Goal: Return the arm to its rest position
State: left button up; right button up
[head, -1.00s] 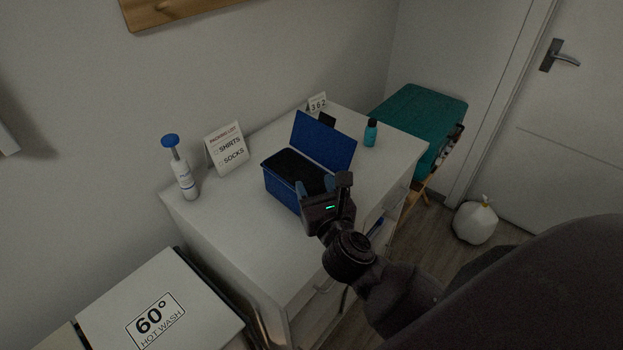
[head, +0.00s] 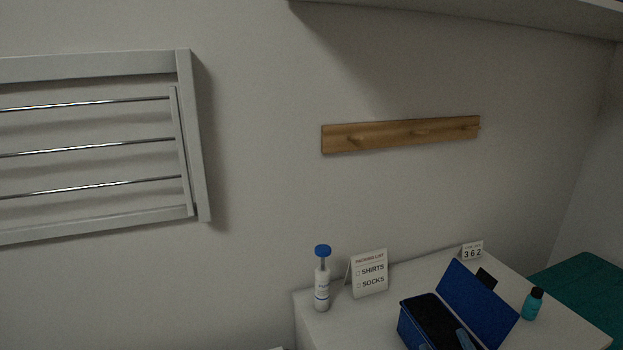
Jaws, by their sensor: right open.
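My right gripper (head: 445,345) shows only as two blue-grey fingertips at the bottom edge of the head view. They are apart, with nothing seen between them, in front of or over the blue box (head: 480,303). The rest of that gripper and its arm are below the picture. The box stands on the white cabinet top with its lid raised and a dark inside; its lower front is cut off. Whether the fingertips touch the box I cannot tell. My left gripper is not in view.
On the white cabinet top (head: 345,325) stand a white bottle with a blue cap (head: 322,285), a packing list sign (head: 369,275), a 362 card (head: 472,251) and a teal bottle (head: 533,304). A wooden peg rail (head: 400,134) and a drying rack (head: 190,140) hang on the wall.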

jog(key=s+a+f+n+g+y, duration=0.3)
jog(key=s+f+n+g, duration=0.15)
jog(key=n, duration=0.65)
jog(key=s+a+f+n+g+y, duration=0.3)
jog(key=s+n+g, duration=0.15)
jog(key=n, duration=0.65)
jog(key=s+d+f+n+g+h, duration=0.5)
jog(key=s+d+f+g+h, duration=0.35)
jog(key=s+d, duration=0.3)
jog(key=w+f+n+t, duration=0.1)
jog(key=w+f+t, duration=0.7)
jog(key=f, duration=0.2)
jog(key=shift+d, duration=0.25)
jog(key=shift+w+r, duration=0.1)
